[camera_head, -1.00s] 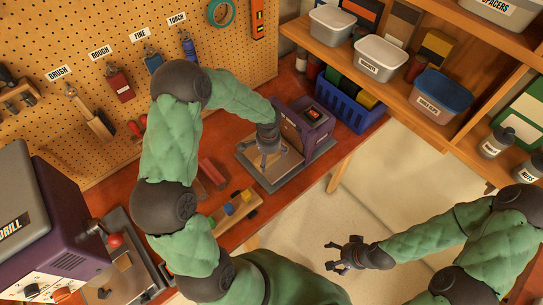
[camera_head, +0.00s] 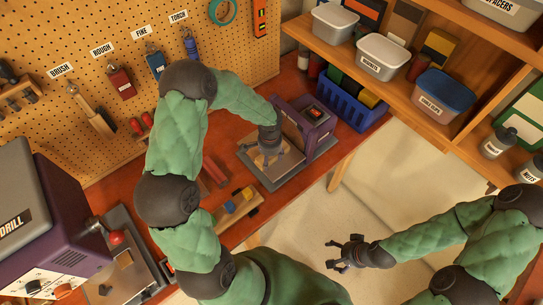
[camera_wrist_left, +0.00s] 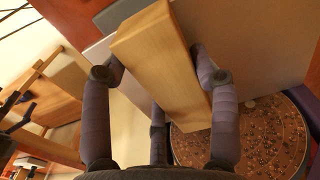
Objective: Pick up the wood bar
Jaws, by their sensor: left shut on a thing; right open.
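The wood bar (camera_wrist_left: 165,65) is a pale, square-edged block. In the left wrist view it lies between the fingers of my left gripper (camera_wrist_left: 160,78), which is shut on it. In the head view my left gripper (camera_head: 268,154) is over the flat plate of the purple machine (camera_head: 305,125); the bar is hard to make out there. My right gripper (camera_head: 345,254) is open and empty, out over the floor to the right of the bench.
A speckled round disc (camera_wrist_left: 255,140) lies close by in the wrist view. A wooden holder with coloured blocks (camera_head: 236,210) and a red bar (camera_head: 213,170) are nearer on the bench. A blue crate (camera_head: 347,106) stands behind the machine. The drill (camera_head: 45,225) is at left.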

